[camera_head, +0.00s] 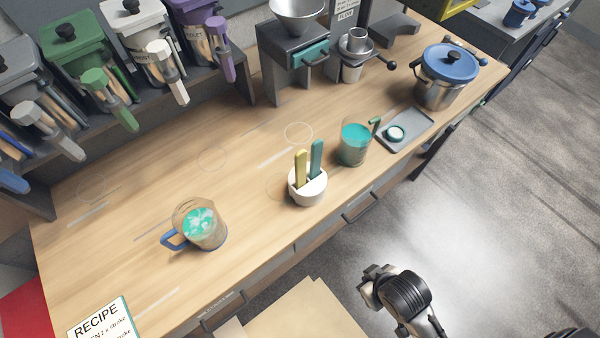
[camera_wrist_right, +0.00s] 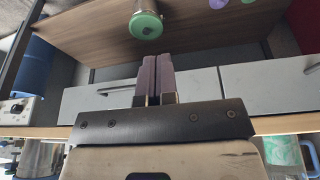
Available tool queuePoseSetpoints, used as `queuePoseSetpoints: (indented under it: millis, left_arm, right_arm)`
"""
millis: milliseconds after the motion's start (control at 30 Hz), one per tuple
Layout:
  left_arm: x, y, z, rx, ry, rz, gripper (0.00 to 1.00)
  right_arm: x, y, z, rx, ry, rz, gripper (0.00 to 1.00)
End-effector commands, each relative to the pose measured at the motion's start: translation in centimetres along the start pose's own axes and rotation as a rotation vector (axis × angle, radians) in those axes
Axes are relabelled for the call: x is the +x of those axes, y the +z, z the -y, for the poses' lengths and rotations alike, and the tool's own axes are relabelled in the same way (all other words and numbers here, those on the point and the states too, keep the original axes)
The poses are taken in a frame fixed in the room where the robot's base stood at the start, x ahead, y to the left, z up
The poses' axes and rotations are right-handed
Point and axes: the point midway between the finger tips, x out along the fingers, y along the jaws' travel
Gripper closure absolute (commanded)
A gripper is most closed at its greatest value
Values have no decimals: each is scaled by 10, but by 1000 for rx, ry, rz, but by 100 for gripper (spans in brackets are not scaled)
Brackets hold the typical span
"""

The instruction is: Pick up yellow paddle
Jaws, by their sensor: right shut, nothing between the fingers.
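The yellow paddle (camera_head: 301,168) stands upright, slightly tilted, in a small white holder (camera_head: 308,192) near the counter's front edge in the head view. A teal paddle (camera_head: 316,158) stands beside it in the same holder. My right arm is at the lower right, beyond the counter's front edge and apart from the holder. In the right wrist view my right gripper (camera_wrist_right: 156,79) has its two purple-grey fingers together and empty, in front of grey drawer fronts. I cannot pick out the yellow paddle in that view. My left gripper is not in view.
A glass mug of teal liquid (camera_head: 355,145) stands right of the holder; a blue-handled jug (camera_head: 203,226) stands to its left. A grey tray (camera_head: 418,124) and blue-lidded pot (camera_head: 446,78) are farther right. Canisters line the back. The counter between jug and holder is clear.

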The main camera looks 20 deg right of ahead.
Motion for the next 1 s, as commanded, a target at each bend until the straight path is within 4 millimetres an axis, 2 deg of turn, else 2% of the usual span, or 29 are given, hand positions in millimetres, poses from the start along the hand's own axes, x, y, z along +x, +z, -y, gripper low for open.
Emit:
queuePoseSetpoints:
  millis: [100, 500, 767, 867, 967, 1000]
  left_arm:
    - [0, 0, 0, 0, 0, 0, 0]
    - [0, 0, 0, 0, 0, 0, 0]
    - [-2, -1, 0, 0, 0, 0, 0]
    - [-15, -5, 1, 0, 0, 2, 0]
    - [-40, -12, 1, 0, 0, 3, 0]
    - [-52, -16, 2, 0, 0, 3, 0]
  right_arm:
    - [0, 0, 0, 0, 0, 0, 99]
    - [0, 0, -2, -7, 5, 1, 61]
    - [-3, -4, -3, -5, 6, -7, 60]
    - [-18, -25, -5, -5, 12, -45, 60]
    - [-51, -68, -17, -23, 40, -124, 60]
    - [-69, -90, -26, -39, 63, -166, 60]
